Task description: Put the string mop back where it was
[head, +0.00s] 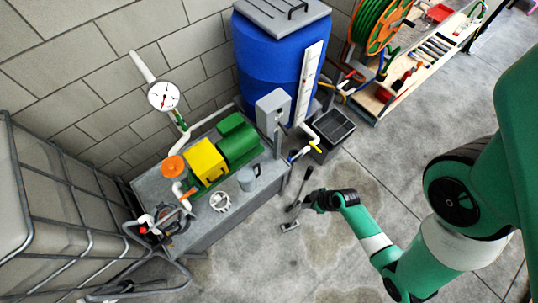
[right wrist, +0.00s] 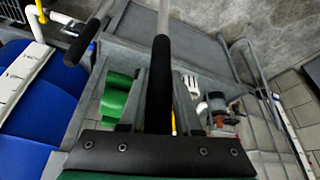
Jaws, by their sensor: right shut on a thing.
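My right gripper (head: 309,202) reaches down past the right end of the grey bench. In the right wrist view it (right wrist: 153,100) is shut on a black-gripped handle (right wrist: 160,85). A grey pole (right wrist: 163,18) runs on from the grip out of the picture. No mop strings show, so I cannot tell for certain that this is the string mop. A second black grip (right wrist: 82,42) on a grey shaft stands apart from it. In the head view a dark lever-like handle (head: 308,173) shows beside the gripper. My left gripper is not in view.
The grey bench (head: 183,237) carries a green and yellow pump (head: 238,141). A blue barrel (head: 262,65), a dark crate (head: 334,128) and a caged tank (head: 30,190) stand around it. A small grey piece (head: 290,226) lies low by the gripper. Floor (head: 420,150) to the right is clear.

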